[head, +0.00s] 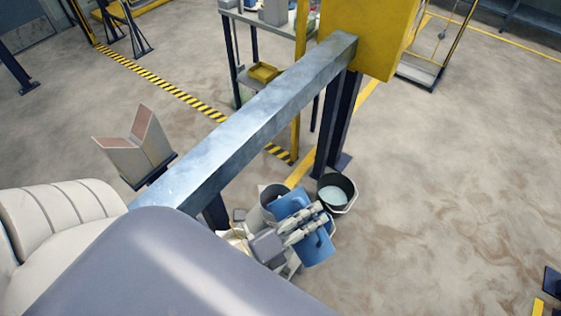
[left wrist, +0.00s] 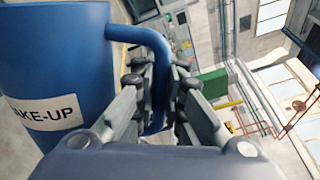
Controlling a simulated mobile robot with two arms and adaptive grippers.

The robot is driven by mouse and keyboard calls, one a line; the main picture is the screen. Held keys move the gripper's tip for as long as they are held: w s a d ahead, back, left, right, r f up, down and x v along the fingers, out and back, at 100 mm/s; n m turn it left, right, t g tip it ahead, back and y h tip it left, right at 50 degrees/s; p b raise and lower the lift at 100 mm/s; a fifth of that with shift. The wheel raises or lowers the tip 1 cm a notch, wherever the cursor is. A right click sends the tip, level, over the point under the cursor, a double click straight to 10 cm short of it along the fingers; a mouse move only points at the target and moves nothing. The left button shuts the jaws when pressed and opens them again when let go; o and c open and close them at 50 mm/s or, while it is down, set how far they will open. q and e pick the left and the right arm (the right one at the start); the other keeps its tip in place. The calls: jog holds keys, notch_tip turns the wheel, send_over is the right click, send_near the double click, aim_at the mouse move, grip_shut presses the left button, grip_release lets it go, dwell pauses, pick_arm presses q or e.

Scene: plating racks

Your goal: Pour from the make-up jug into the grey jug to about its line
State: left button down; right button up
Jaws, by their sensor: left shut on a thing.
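The make-up jug (left wrist: 55,70) is blue with a white label reading MAKE-UP in the left wrist view. In the head view the blue jug (head: 318,250) is tilted, its upper end beside the grey jug. My left gripper (head: 318,215) is shut on its handle (left wrist: 158,70); the fingers (left wrist: 155,85) lie on both sides of the handle in the left wrist view. The grey jug (head: 268,194) is just left of the blue jug and partly hidden by it. Its line and its level are not visible, and I cannot see any stream. My right gripper is not in view.
A dark bucket (head: 350,207) holding pale liquid stands on the floor just right of the jugs. A grey steel beam (head: 250,125) with a yellow post (head: 375,35) crosses above and behind. The floor (head: 460,170) at right is clear.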

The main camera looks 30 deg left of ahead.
pick_arm(q)
jog(key=shift+r, duration=0.15)
jog(key=shift+w+a+r+n+p, duration=0.15)
jog(key=shift+a+r+n+p, duration=0.25)
jog(key=shift+p, duration=0.35)
jog(key=shift+d, duration=0.1)
dwell(0.9)
jog(key=shift+d+f+b, duration=0.1)
jog(key=shift+f+b, duration=0.25)
jog(key=shift+s+d+f+m+b, duration=0.25)
jog(key=shift+d+f+m+b, duration=0.3)
jog(key=shift+f+m+b, duration=0.35)
jog(key=shift+s+d+f+m+b, duration=0.25)
jog(key=shift+d+f+m+b, duration=0.35)
jog(key=shift+b, duration=0.5)
jog(key=shift+r, duration=0.1)
jog(key=shift+s+m, duration=0.1)
jog(key=shift+m, duration=0.2)
